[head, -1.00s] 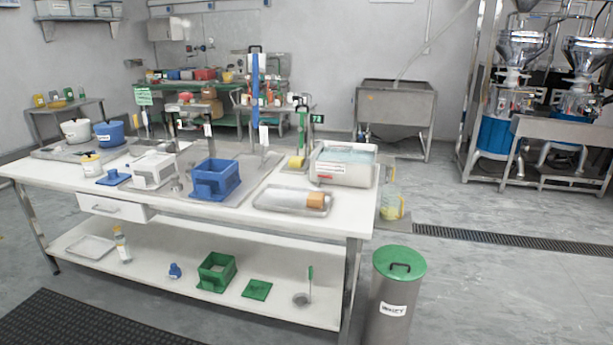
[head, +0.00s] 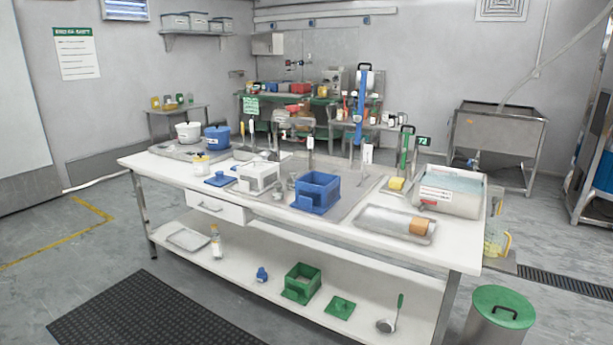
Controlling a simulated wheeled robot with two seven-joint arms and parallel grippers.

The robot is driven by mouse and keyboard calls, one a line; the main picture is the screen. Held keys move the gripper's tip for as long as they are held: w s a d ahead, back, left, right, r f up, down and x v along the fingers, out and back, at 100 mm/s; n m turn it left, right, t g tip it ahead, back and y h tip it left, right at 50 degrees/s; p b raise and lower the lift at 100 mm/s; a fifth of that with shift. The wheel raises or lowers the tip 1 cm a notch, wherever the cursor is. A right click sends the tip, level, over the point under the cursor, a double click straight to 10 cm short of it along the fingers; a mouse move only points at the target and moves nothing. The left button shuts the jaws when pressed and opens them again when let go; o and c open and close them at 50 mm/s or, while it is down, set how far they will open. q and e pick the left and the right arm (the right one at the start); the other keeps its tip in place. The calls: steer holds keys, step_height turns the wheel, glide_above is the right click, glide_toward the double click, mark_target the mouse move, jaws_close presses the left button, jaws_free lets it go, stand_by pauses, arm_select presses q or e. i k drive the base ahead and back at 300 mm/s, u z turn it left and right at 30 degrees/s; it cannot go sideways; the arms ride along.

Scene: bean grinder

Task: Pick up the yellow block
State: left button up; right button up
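A small yellow block (head: 396,184) lies on the white worktable (head: 330,226), towards its right end. It sits left of the white tub of pale liquid (head: 450,190) and behind the metal tray (head: 372,222). A green-handled tool (head: 405,150) stands upright just behind it. Neither of my grippers shows in the head view, and nothing is seen touching the block.
A blue box (head: 317,192) and a white box (head: 258,177) stand on the table. A lower shelf holds a green box (head: 302,282). A green-lidded bin (head: 502,315) stands at the right end. Floor before the table is clear, with a black mat (head: 145,315).

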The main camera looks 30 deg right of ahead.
mark_target(396, 183)
steer(key=u, duration=0.35)
steer(key=i, duration=1.4)
steer(key=z, duration=1.1)
steer(key=i, duration=0.8)
steer(key=z, duration=0.85)
